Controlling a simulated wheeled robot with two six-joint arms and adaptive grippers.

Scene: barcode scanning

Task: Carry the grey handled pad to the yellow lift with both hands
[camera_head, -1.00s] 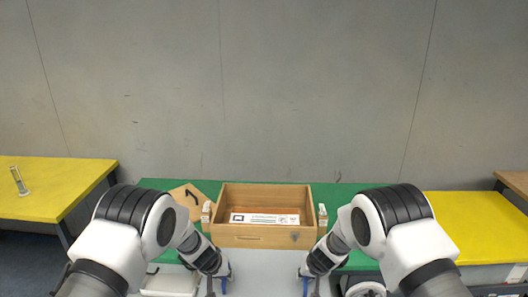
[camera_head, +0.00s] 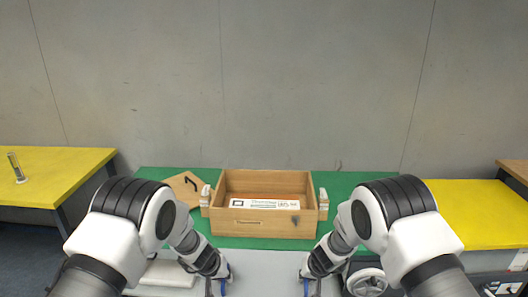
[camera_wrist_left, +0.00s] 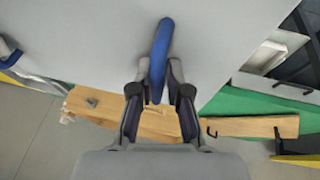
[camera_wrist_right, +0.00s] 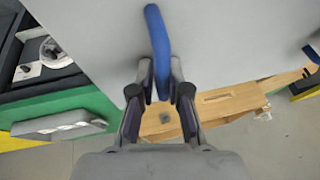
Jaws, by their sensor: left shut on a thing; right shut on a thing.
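The grey pad (camera_head: 265,266) is a flat light panel between my two grippers at the bottom of the head view. It fills the upper part of both wrist views, seen close up. My left gripper (camera_head: 222,287) is shut on a blue handle (camera_wrist_left: 161,42) of the pad. My right gripper (camera_head: 306,287) is shut on the other blue handle (camera_wrist_right: 157,40). The pad's near part is cut off by the frame. Yellow tops stand at the left (camera_head: 50,180) and right (camera_head: 480,220); I cannot tell which is the lift.
An open wooden box (camera_head: 265,228) with a white label stands on the green table (camera_head: 345,182) beyond the pad. A wooden board (camera_head: 186,188) with a dark handle lies left of it. A white handwheel (camera_head: 368,283) is beside my right arm. A grey wall closes the back.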

